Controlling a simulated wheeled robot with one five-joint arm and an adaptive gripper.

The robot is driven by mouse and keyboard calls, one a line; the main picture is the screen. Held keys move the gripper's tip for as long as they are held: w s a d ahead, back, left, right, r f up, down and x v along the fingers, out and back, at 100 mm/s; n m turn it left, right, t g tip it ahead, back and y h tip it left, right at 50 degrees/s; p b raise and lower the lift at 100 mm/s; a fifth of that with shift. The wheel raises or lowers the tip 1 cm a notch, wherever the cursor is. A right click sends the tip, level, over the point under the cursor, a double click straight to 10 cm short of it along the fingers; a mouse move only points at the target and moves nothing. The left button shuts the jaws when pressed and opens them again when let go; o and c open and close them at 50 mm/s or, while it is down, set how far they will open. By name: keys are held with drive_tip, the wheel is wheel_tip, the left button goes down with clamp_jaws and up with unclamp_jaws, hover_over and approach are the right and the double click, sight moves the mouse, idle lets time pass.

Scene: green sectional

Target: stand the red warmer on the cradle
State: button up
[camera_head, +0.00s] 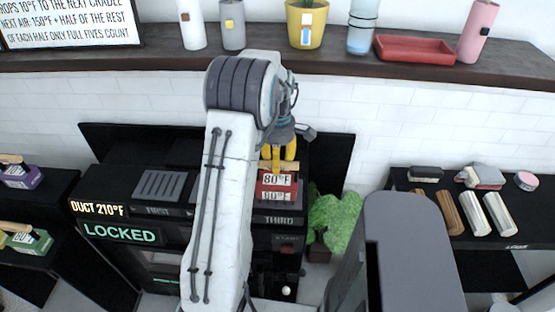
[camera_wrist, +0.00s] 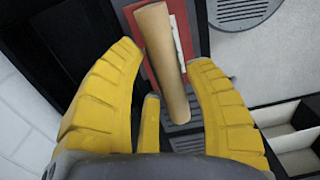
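The red warmer (camera_head: 262,188), with a wooden handle and an "80°F" display, appears to rest upright on the cradle marked THIRD (camera_head: 290,211). In the wrist view, the handle (camera_wrist: 165,62) stands out over the red body (camera_wrist: 136,18), with a slotted grey surface (camera_wrist: 188,143) beside it. My gripper (camera_head: 279,158) is above the warmer. Its yellow fingers, also in the wrist view (camera_wrist: 165,62), are spread on both sides of the handle, with gaps showing. My arm hides the middle of the bench.
The cradle marked FIRST (camera_head: 160,186) is empty. A LOCKED sign (camera_head: 120,233) is on the bench front. Purple (camera_head: 22,177) and green (camera_head: 32,243) warmers stand on left shelves. A plant (camera_head: 335,218) stands right of the bench. A high shelf (camera_head: 400,64) holds cups and a red tray (camera_head: 415,49).

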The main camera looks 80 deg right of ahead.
drive_tip(key=shift+o, duration=0.5)
drive_tip(key=shift+r, duration=0.1)
drive_tip(key=shift+r, duration=0.15)
wheel_tip(320, 180, up, 11)
drive_tip(key=w+a+r+h, duration=0.15)
drive_tip(key=w+a, duration=0.25)
drive_tip(key=w, duration=0.4)
drive_tip(key=w+a+r+y, duration=0.1)
drive_tip(key=w+a+r, duration=0.25)
drive_tip(key=w, duration=0.45)
drive_tip(key=w+a+r+t+h, duration=0.1)
drive_tip(key=w+a, duration=0.8)
drive_tip(key=a, duration=0.4)
drive_tip(key=s+a+f+t, duration=0.1)
drive_tip(key=s+a+f, duration=0.1)
drive_tip(key=a, duration=1)
drive_tip(key=s+a+f+t+y, duration=0.1)
drive_tip(key=s+a+f+t, duration=0.1)
drive_tip(key=a, duration=1.1)
drive_tip(key=shift+s+m, duration=0.25)
drive_tip(key=shift+m, duration=0.15)
drive_tip(key=shift+d, duration=0.1)
